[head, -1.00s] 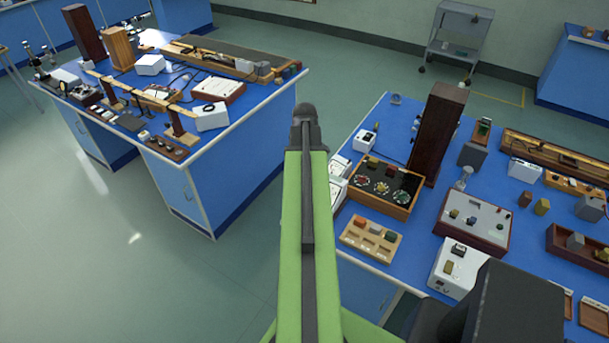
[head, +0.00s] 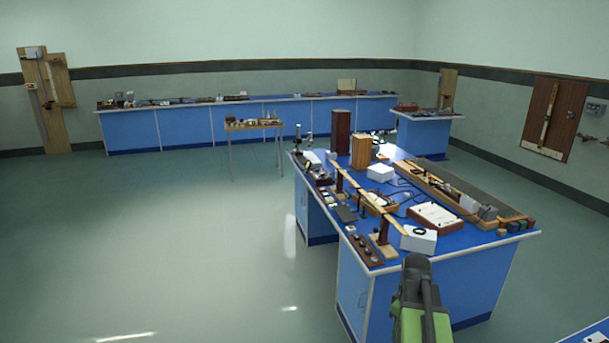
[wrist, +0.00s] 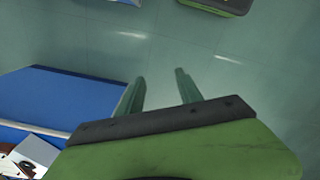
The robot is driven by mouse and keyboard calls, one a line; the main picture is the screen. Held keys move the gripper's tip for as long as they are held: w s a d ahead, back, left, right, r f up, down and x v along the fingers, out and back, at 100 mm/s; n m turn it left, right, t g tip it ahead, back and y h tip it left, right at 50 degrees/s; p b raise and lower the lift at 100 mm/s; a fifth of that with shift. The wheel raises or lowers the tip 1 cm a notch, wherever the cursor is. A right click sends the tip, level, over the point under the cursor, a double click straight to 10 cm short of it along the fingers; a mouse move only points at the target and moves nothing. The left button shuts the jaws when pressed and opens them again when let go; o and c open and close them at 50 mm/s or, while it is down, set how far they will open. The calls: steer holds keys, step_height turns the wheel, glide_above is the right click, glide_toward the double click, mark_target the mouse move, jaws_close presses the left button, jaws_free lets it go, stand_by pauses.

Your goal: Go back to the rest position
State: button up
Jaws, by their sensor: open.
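In the wrist view my gripper (wrist: 160,88) has its two fingers apart, with nothing between them. Bare greenish floor lies beyond the fingertips. In the head view only a green and dark part of my arm shows at the lower right, in front of the near end of a blue bench. The gripper's fingers cannot be made out there.
The blue bench (head: 345,290) carries wooden blocks, white boxes and instruments. A small table (head: 250,125) and a long bench (head: 185,128) stand farther back. Open floor (head: 190,240) fills the left. In the wrist view a blue surface (wrist: 60,100) lies left of the gripper.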

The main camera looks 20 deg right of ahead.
steer(key=w+a+f+m+b, duration=0.1)
steer(key=a+m, duration=0.1)
steer(key=a, duration=1.3)
steer(key=w+a+f+m+b, duration=0.1)
steer(key=w+a+f+m, duration=0.1)
steer(key=a, duration=1.3)
steer(key=shift+m, duration=0.6)
